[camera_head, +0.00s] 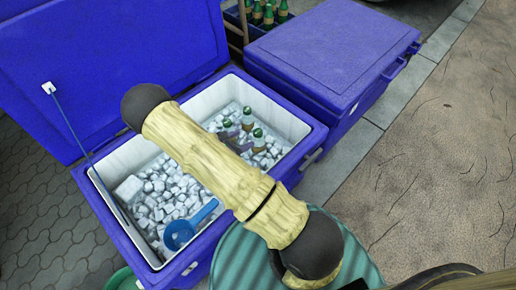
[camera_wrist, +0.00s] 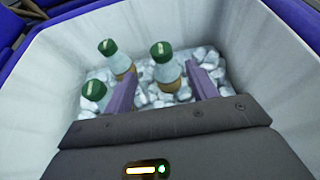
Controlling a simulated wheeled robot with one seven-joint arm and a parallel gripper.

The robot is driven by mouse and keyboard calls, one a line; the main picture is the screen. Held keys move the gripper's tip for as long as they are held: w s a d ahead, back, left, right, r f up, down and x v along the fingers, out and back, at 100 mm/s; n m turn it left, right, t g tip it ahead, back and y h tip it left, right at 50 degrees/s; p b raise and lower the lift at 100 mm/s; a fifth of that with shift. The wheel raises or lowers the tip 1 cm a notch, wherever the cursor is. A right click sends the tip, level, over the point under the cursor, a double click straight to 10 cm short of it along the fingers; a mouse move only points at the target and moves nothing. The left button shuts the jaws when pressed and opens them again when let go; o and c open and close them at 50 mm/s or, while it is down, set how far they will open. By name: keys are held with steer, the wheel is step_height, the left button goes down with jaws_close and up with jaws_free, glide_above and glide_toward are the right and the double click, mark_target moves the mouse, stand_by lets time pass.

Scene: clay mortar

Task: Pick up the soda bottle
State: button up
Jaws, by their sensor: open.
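Three soda bottles with green caps stand in ice inside the open blue cooler (camera_head: 283,111). In the wrist view, one bottle (camera_wrist: 164,70) is at the centre, one (camera_wrist: 122,62) is to its left and farther, and one (camera_wrist: 90,102) is at the lower left. The bottles also show in the head view (camera_head: 258,142), near the cooler's back right. My gripper (camera_wrist: 161,74) is open, with its purple fingers down in the cooler. The centre bottle shows in the gap between the fingertips, near the right one; contact cannot be told. The left finger passes between the centre and lower-left bottles.
White cooler walls surround my gripper closely. A blue scoop (camera_head: 184,232) lies on the ice at the front. The raised lid (camera_head: 110,60) stands at the left. A closed blue cooler (camera_head: 330,45) is at the right, and a crate of green bottles (camera_head: 265,14) is behind.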

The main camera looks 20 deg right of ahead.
mark_target(261, 132)
steer(key=b+x, duration=0.2)
steer(key=x, duration=0.4)
steer(key=shift+d+f, duration=0.1)
steer(key=b+x, duration=0.1)
steer(key=x, duration=0.1)
steer(key=b+x, duration=0.1)
steer(key=x, duration=0.1)
steer(key=shift+s+f+b, duration=0.1)
steer(key=shift+f+b, duration=0.15)
steer(key=shift+b, duration=0.15)
steer(key=shift+w+d+f, duration=0.1)
steer(key=shift+w+d, duration=0.15)
steer(key=shift+d, duration=0.2)
jaws_close()
